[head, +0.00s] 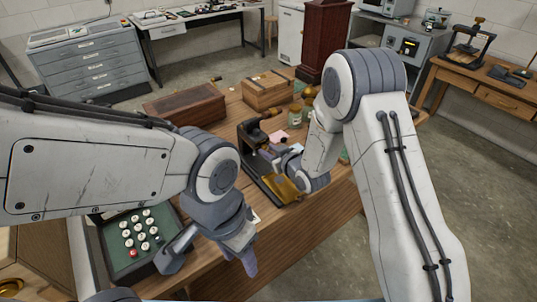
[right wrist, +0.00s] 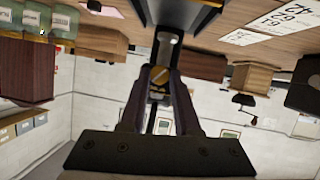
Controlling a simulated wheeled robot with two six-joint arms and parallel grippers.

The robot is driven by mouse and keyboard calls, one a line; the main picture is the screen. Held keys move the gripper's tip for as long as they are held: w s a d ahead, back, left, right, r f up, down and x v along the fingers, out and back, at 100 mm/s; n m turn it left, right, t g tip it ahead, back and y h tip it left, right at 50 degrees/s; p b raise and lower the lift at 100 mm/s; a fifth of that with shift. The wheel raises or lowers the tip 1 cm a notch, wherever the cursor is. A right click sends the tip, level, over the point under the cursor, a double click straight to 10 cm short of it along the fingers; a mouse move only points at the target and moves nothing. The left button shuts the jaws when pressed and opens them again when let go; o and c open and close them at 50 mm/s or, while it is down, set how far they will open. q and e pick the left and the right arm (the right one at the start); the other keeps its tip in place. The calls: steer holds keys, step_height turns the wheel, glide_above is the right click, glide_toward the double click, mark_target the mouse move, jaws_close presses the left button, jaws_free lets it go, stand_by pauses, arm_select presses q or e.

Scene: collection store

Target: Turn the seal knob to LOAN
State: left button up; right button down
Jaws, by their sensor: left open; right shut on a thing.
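A dark seal press (head: 250,133) stands on the wooden table in the head view, with a long base and a brass plate (head: 283,190) at its front. My right gripper (head: 277,157) reaches in over the press from the right. In the right wrist view, my right gripper (right wrist: 160,85) is shut on a small round brass-coloured piece, apparently the seal knob (right wrist: 158,73), with a dark slot across it. The fingers cover much of it, and I cannot read any LOAN mark or tell its setting. My left gripper (head: 210,262) is open and empty at the table's front edge.
A keypad box (head: 135,235) with round white keys sits at front left. A brown case (head: 185,104), a wooden box (head: 267,90) and small jars (head: 296,114) stand behind the press. White printed cards (right wrist: 285,20) show in the right wrist view.

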steer(key=n+t+h+b, duration=0.1)
steer(key=n+t+b, duration=0.1)
steer(key=b, duration=0.4)
steer(key=f+n+t+b, duration=0.1)
steer(key=n+b, duration=0.4)
steer(key=b, duration=0.2)
steer(key=n+t+h+b, duration=0.1)
steer(key=n+t+b, duration=0.1)
steer(key=b, duration=0.4)
steer(key=shift+s+a+f+n+t+h+b, duration=0.3)
steer(key=shift+a+n, duration=0.05)
steer(key=shift+n, duration=0.45)
steer(key=shift+r+n+t+b, duration=0.1)
steer(key=shift+n+t+b, duration=0.3)
steer(key=shift+n+b, duration=0.95)
steer(key=c, duration=0.6)
jaws_free()
